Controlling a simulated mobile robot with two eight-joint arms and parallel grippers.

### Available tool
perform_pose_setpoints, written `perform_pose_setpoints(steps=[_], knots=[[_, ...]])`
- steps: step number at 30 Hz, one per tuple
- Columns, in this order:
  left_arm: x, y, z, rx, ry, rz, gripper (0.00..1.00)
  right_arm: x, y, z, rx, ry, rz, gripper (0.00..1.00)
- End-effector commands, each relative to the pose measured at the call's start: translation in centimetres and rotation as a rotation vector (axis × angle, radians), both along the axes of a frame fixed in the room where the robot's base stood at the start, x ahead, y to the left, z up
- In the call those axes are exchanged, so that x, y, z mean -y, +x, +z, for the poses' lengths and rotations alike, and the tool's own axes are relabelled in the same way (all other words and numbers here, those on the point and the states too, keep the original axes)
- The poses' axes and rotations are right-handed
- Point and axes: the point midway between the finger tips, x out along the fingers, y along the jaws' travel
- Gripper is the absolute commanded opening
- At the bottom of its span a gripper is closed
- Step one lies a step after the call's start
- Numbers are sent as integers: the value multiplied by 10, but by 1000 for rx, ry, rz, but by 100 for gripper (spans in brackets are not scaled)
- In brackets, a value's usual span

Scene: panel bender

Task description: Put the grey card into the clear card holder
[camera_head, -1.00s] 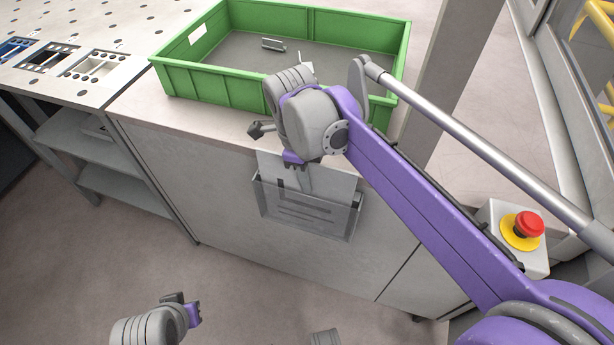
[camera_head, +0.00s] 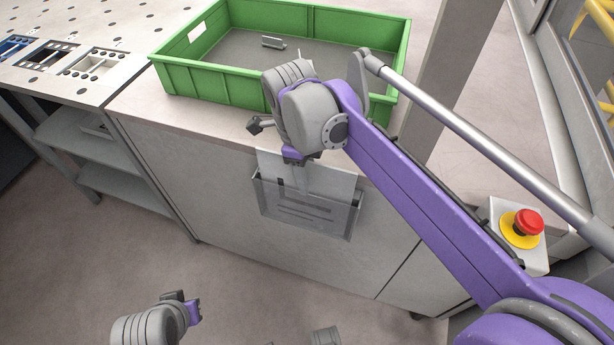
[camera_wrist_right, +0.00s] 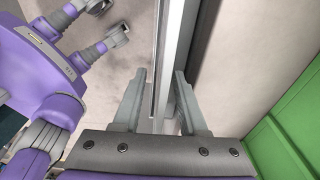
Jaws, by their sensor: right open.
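The grey card (camera_head: 338,181) stands upright against the front of the grey cabinet. Its lower part is behind the front of the clear card holder (camera_head: 352,222), and its upper part sticks out above the rim. My right gripper (camera_head: 303,178) is over the card's upper part, and my wrist hides some of the card. In the right wrist view my right gripper (camera_wrist_right: 160,100) is open, with a thin upright edge between its fingers; its fingers look apart from it. My left gripper (camera_head: 183,305) is low at the bottom left, away from the holder; its finger gap is unclear.
A green crate (camera_head: 205,82) with a small metal part (camera_head: 273,42) stands on the cabinet top, close behind my right wrist. A red emergency button (camera_head: 528,222) is at the right. A perforated table (camera_head: 100,35) is at the left. Floor in front is clear.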

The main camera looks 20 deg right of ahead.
Motion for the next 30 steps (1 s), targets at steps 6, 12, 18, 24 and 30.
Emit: perform_pose_setpoints(steps=[6, 12, 18, 24, 30], knots=[[0, 1, 10, 3, 0, 0, 0, -4, 3, 44, 1, 0, 1, 42], [0, 1, 16, 5, 0, 0, 0, -8, 5, 80, 0, 0, 2, 42], [0, 1, 19, 6, 0, 0, 0, -10, 6, 97, 0, 0, 1, 42], [0, 1, 19, 6, 0, 0, 0, -10, 7, 99, 0, 0, 0, 42], [0, 1, 19, 6, 0, 0, 0, -10, 6, 99, 0, 0, 0, 42]])
